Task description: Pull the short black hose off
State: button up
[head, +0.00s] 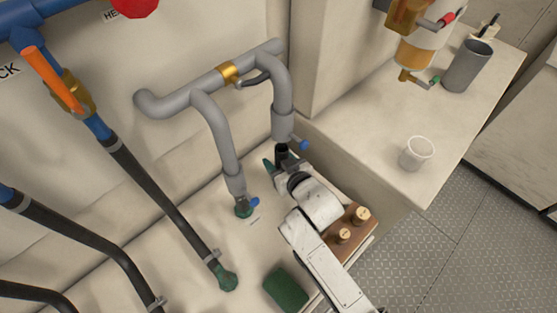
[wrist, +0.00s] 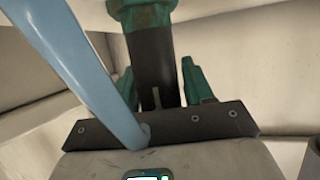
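The short black hose (wrist: 152,60) hangs below a green fitting (wrist: 140,14) in the wrist view. In the head view it is a small dark stub (head: 282,152) under the end of the right grey pipe (head: 282,95). My gripper (wrist: 158,82) has its green fingers on either side of the hose, close to its sides. I cannot tell whether they press on it or a thin gap is left. A light blue lever (wrist: 75,60) crosses the wrist view in front of the left finger. The hose's lower end is hidden behind my gripper.
The blue lever (head: 303,145) is beside my gripper. A second grey pipe (head: 220,135) and long black hoses (head: 160,198) are left. A green pad (head: 287,289) and wooden block (head: 352,228) lie near my arm. A white cup (head: 416,153) stands on the right ledge.

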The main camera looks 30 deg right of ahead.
aim_at(279, 152)
jog(key=c, duration=0.6)
jog(key=shift+c, duration=0.2)
jog(key=shift+r, duration=0.2)
jog(key=shift+r+p, duration=0.3)
jog(key=shift+p, duration=0.1)
jog(key=shift+r+p, duration=1.75)
jog(key=shift+r, duration=0.2)
jog(key=s+d+p, duration=0.2)
jog(key=s+p, duration=0.2)
jog(key=s, duration=0.4)
jog(key=shift+s+d, duration=0.25)
jog(key=shift+d, duration=0.15)
dwell(0.6)
